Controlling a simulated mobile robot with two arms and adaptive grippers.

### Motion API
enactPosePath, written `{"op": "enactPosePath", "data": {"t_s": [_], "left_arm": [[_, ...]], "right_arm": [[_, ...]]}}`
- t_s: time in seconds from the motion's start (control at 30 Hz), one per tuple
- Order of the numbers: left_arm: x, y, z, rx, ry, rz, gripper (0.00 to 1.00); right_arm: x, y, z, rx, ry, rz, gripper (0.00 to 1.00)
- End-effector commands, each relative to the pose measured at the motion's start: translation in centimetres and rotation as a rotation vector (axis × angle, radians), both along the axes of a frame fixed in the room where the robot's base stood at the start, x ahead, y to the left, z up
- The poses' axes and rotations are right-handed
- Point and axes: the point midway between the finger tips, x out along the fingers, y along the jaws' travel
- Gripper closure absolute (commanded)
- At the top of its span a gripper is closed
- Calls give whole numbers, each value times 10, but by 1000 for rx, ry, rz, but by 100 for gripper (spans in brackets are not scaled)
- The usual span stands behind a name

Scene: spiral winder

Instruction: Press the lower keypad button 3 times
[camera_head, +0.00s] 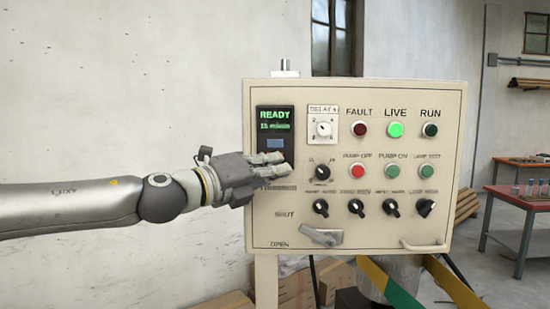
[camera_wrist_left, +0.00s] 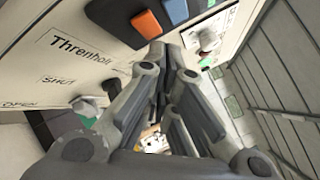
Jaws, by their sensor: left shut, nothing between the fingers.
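The control panel (camera_head: 378,230) is a cream box with a dark keypad unit at its upper left. Its screen (camera_head: 275,119) reads READY in green. A blue button (camera_head: 275,143) shows below the screen; it also shows in the left wrist view (camera_wrist_left: 174,11). The lower, orange button (camera_wrist_left: 146,24) shows in the left wrist view; in the head view my fingers hide it. My left gripper (camera_head: 287,164) is shut and empty, its fingertips in front of the keypad's lower part. I cannot tell whether they touch it. My right gripper is out of view.
Knobs, lamps and push buttons fill the panel to the right, including a red button (camera_head: 357,171) and a green button (camera_head: 391,172). A grey lever (camera_head: 321,237) sits low by SHUT and OPEN. A red-topped table (camera_head: 522,193) stands at far right.

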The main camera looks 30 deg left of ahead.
Motion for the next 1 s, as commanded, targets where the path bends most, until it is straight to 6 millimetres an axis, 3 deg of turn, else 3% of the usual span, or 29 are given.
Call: {"op": "enactPosePath", "data": {"t_s": [1.0], "left_arm": [[7, 4, 0, 0, 0, 0, 100]], "right_arm": [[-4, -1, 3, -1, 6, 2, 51]]}}
